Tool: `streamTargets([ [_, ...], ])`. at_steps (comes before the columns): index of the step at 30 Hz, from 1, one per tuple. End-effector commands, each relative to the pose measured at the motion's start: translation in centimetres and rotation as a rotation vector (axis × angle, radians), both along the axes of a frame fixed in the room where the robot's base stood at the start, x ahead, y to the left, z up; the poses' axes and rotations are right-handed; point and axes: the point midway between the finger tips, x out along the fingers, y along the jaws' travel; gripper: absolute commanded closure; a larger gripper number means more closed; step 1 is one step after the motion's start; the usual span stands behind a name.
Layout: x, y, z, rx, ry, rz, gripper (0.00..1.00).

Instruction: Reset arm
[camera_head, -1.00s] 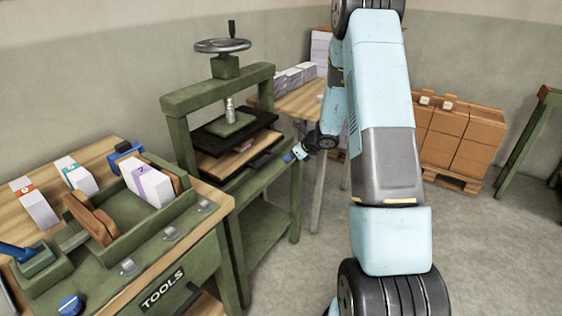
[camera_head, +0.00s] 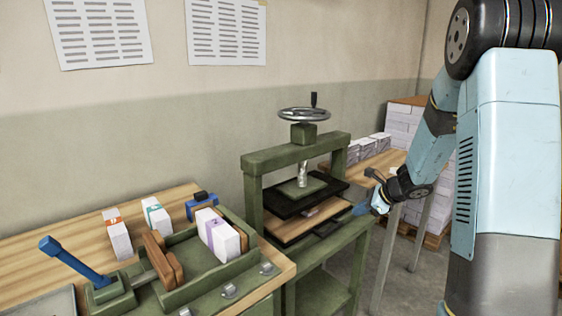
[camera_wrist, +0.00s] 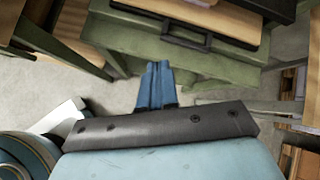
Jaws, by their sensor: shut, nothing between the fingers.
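My gripper (camera_head: 361,209) is at the right of the green screw press (camera_head: 250,195), in front of its right side, with the arm reaching down from the right edge of the head view. In the wrist view its blue fingers (camera_wrist: 156,85) are together and empty, apart from the press stand (camera_wrist: 170,45). The press has a handwheel (camera_head: 305,114) on top and a black tray with a wooden board (camera_head: 300,222) under its plate.
A workbench at left carries a green clamp fixture (camera_head: 200,268) with a purple-banded paper block (camera_head: 218,234), more banded blocks (camera_head: 118,236) and a blue-handled lever (camera_head: 66,259). Paper stacks (camera_head: 368,148) lie on a table behind my arm. Floor shows between press and arm.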

Motion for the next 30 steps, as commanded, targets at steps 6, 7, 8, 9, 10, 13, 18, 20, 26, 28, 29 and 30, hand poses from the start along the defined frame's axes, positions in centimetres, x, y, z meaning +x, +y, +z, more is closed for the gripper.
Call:
streamTargets([
  [6, -4.2, 3.0, 5.9, -0.149, -0.117, 0.259, 1.00],
  [7, -4.9, 3.3, 6.5, -0.169, -0.132, 0.293, 1.00],
  [8, -5.5, 3.7, 7.2, -0.190, -0.147, 0.327, 1.00],
  [9, -6.4, 4.1, 8.1, -0.220, -0.167, 0.374, 1.00],
  [10, -7.0, 4.3, 8.6, -0.242, -0.181, 0.407, 1.00],
  [13, -9.4, 5.1, 10.5, -0.317, -0.227, 0.518, 1.00],
  [18, -13.4, 6.2, 13.3, -0.448, -0.303, 0.703, 1.00],
  [20, -14.9, 6.5, 14.2, -0.496, -0.327, 0.769, 1.00],
  [26, -19.8, 6.9, 16.5, -0.663, -0.401, 0.975, 1.00],
  [28, -21.4, 6.9, 17.2, -0.724, -0.424, 1.046, 1.00],
  [29, -22.2, 6.8, 17.5, -0.750, -0.431, 1.074, 1.00],
  [30, -23.1, 6.7, 17.8, -0.785, -0.443, 1.115, 1.00],
])
